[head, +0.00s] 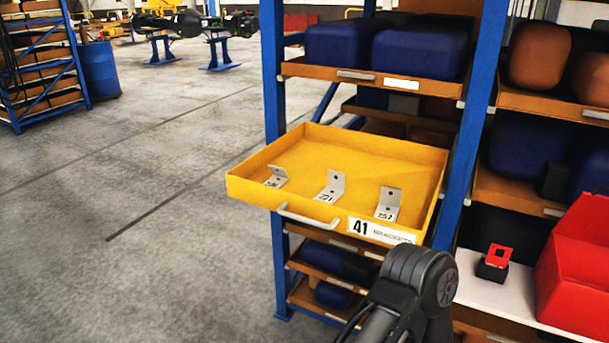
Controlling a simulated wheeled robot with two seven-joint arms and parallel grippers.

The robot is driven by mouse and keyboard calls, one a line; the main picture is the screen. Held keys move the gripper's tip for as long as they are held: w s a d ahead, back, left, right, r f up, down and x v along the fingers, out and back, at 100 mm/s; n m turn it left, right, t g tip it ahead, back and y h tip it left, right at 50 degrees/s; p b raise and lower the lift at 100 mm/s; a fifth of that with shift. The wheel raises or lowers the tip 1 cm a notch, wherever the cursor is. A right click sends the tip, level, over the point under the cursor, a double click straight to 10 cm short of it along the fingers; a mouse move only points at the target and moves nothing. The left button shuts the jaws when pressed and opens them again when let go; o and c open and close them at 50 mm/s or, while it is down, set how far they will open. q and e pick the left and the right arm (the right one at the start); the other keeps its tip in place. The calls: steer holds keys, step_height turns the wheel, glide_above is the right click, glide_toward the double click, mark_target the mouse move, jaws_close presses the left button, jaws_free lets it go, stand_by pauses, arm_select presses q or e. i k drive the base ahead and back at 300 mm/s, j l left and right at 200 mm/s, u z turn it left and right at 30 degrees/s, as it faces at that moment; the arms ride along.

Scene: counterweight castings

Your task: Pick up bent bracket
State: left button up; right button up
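Three light grey L-shaped brackets lie in a pulled-out yellow drawer (345,153) labelled "41 BRACKETS". The left bracket (276,176), the middle bracket (331,187) and the right bracket (388,204) stand apart in a row near the drawer's front. Each has an upright leg with a hole and a flat leg with dark printed digits. The left bracket's upright leg looks more slanted than the others, but I cannot tell for sure which one is bent. Neither of my grippers is in view; a dark link of my arm shows at the bottom, in front of the drawer.
The drawer has a front handle (308,217) and low walls. Blue rack posts (274,75) flank the shelves of blue and orange parts. A red bin (580,255) and a small red-and-black block (494,263) sit on a white surface at right. The floor (150,220) at left is clear.

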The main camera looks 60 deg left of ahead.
mark_target(280, 176)
steer(key=u, duration=2.2)
steer(key=i+l+z, duration=0.1)
steer(key=l+z, duration=0.15)
steer(key=i+l+z, duration=0.15)
steer(key=l+z, duration=0.15)
steer(key=l, duration=0.1)
